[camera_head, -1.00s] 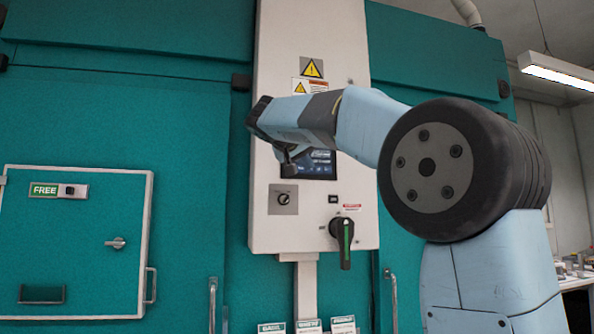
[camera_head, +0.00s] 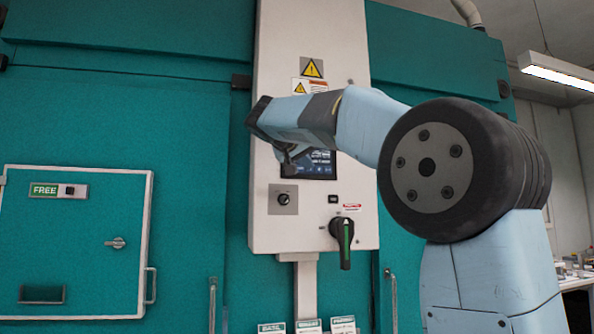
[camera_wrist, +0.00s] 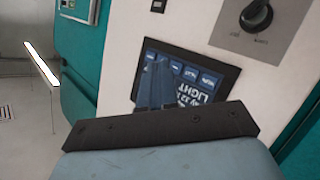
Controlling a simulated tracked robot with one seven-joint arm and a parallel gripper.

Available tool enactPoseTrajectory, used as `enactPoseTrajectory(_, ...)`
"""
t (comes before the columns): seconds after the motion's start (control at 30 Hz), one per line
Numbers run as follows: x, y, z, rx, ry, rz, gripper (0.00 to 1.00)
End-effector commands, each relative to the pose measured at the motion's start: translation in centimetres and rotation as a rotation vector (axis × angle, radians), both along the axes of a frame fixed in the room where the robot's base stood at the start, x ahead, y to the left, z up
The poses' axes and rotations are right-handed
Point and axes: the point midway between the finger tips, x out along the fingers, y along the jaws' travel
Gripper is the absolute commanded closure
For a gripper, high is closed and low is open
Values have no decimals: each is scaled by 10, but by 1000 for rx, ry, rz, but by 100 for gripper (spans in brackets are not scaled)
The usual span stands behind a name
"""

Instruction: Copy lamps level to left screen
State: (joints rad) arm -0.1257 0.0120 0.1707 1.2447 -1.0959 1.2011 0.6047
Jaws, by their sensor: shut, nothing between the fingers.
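A dark touch screen (camera_head: 318,165) is set in the white control cabinet (camera_head: 325,225); my arm hides its left part in the head view. In the wrist view the screen (camera_wrist: 208,80) appears turned, with a row of blue buttons and large text including "LIGHT". My gripper (camera_wrist: 163,70) is shut and empty, its fingers over the screen. I cannot tell whether the fingertips touch the glass. In the head view my gripper (camera_head: 290,160) is small and dark in front of the screen's left edge. The lamps level is not readable.
A small hatch marked FREE (camera_head: 78,240) is in the teal wall at left. A lit lamp (camera_head: 556,70) hangs at right.

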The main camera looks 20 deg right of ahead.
Motion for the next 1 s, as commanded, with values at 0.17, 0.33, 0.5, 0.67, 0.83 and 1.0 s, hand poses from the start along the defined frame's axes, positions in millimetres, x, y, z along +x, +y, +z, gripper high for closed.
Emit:
enactPoseTrajectory(0.17, 0, 0, 0, 0, 0, 0, 100)
enactPoseTrajectory(0.33, 0, 0, 0, 0, 0, 0, 100)
enactPoseTrajectory(0.5, -3, -1, 0, 1, 0, -1, 100)
enactPoseTrajectory(0.67, -12, -4, 1, 5, -2, -2, 100)
enactPoseTrajectory(0.83, -23, -5, 0, 5, -1, -3, 100)
enactPoseTrajectory(1.0, -32, -3, -1, 2, -1, -2, 100)
